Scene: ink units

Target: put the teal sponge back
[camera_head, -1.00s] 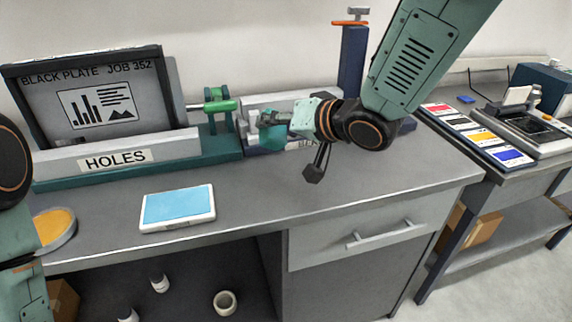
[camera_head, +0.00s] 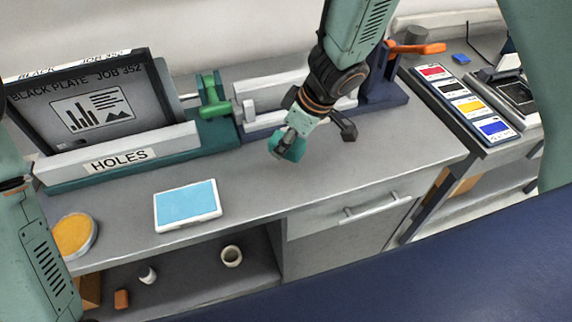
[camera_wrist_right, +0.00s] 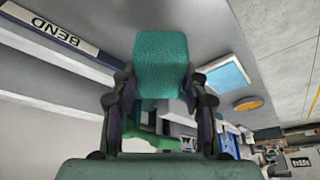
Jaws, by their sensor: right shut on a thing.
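The teal sponge (camera_head: 286,148) is held in my right gripper (camera_head: 291,139), above the grey bench top between the blue-topped white tray and the clamp fixture. In the right wrist view the sponge (camera_wrist_right: 161,62) sits between the two dark fingers of the right gripper (camera_wrist_right: 161,92), which are shut on its sides. The sponge looks clear of the bench, but its exact height is hard to tell. Part of my left arm shows at the left edge; its gripper is not in view.
The white tray with a blue top (camera_head: 188,206) lies near the bench's front edge. A round orange-filled dish (camera_head: 74,235) is at left. A framed black plate in the holder labelled HOLES (camera_head: 120,158) stands behind. Colour cards (camera_head: 465,106) lie at right.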

